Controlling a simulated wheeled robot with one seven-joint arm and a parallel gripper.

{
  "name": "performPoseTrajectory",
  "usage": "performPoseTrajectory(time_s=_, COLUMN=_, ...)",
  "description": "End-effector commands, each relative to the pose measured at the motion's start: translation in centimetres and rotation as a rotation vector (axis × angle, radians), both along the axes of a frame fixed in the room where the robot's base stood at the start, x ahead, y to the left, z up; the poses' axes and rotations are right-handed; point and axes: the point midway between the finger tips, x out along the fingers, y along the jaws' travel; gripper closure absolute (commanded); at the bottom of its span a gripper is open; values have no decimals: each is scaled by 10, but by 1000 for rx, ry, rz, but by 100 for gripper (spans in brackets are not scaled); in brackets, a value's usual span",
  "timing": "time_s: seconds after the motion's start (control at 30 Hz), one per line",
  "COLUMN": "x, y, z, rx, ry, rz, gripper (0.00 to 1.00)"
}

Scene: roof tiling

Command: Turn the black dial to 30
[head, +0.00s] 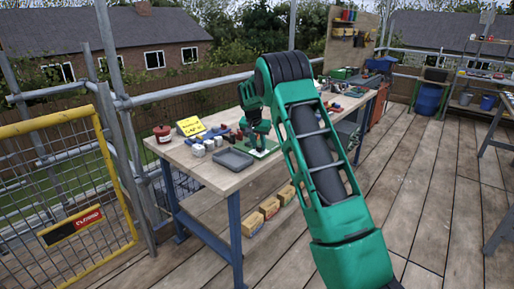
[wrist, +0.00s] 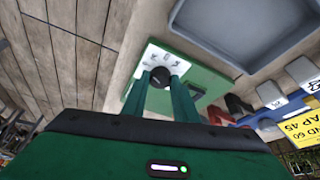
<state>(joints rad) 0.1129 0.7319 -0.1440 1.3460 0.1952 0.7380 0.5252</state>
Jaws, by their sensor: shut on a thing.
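The black dial (wrist: 160,77) sits on a white plate (wrist: 151,57) on a green panel (wrist: 204,76) in the wrist view. Marks are printed on the plate around the dial, too small to read. My gripper (wrist: 161,80) is shut on the dial, with one green finger on each side of it. In the head view my gripper (head: 258,141) reaches down to the green panel (head: 262,150) on the workbench, and the dial is hidden there. The dial's setting cannot be read.
A grey tray (head: 233,159) lies on the workbench (head: 207,173) beside the panel. A yellow sign (head: 190,126), a red can (head: 162,134) and several small blocks and tools lie further left. The sign also shows in the wrist view (wrist: 303,131). Deck boards are clear at right.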

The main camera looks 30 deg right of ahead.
Motion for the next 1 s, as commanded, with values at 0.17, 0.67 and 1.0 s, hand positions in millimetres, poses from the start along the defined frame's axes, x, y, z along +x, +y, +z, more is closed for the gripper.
performPoseTrajectory(time_s=0.17, x=2, y=2, z=-1, rx=0, ry=0, rz=-113, gripper=96)
performPoseTrajectory(time_s=0.67, x=3, y=4, z=0, rx=0, ry=-1, rz=-248, gripper=96)
performPoseTrajectory(time_s=1.0, x=3, y=4, z=0, rx=0, ry=-2, rz=-249, gripper=72)
